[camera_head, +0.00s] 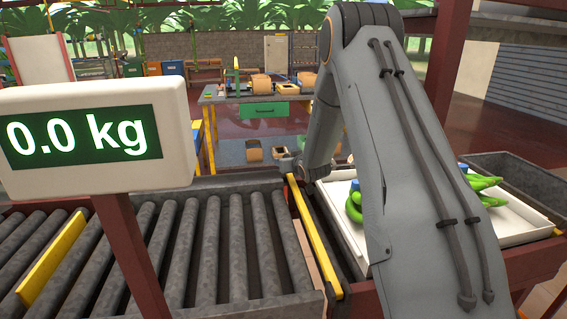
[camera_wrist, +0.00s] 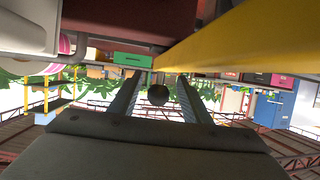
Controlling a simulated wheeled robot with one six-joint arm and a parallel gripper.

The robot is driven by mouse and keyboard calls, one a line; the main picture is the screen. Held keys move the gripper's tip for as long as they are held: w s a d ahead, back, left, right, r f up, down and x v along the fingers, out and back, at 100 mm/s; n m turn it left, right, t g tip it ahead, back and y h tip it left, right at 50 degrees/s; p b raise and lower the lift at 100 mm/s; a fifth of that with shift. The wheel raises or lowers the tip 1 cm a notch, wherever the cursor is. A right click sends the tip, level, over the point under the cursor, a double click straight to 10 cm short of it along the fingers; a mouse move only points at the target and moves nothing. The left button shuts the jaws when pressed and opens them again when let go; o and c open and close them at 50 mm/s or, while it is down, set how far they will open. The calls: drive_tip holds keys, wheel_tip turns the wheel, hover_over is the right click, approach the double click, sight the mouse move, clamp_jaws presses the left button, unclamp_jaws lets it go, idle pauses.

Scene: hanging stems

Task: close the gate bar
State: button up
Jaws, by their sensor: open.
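A long yellow bar (camera_head: 316,238), which looks like the gate bar, runs along the right end of the roller conveyor (camera_head: 215,245) in the head view. A yellow bar (camera_wrist: 240,38) also fills the upper right of the wrist view, very close to the camera. My gripper (camera_wrist: 160,78) shows two fingers standing apart. A dark round knob (camera_wrist: 158,95) appears between them; I cannot tell whether it touches either finger. In the head view my arm's end is near the bar's far end, and the fingers are not clearly visible there.
A scale display (camera_head: 95,138) reading 0.0 kg stands at left. A white tray (camera_head: 520,222) with green bananas (camera_head: 482,185) is at right, partly behind my arm. A workbench (camera_head: 255,97) stands farther back.

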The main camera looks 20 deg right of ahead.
drive_tip(key=shift+v, duration=2)
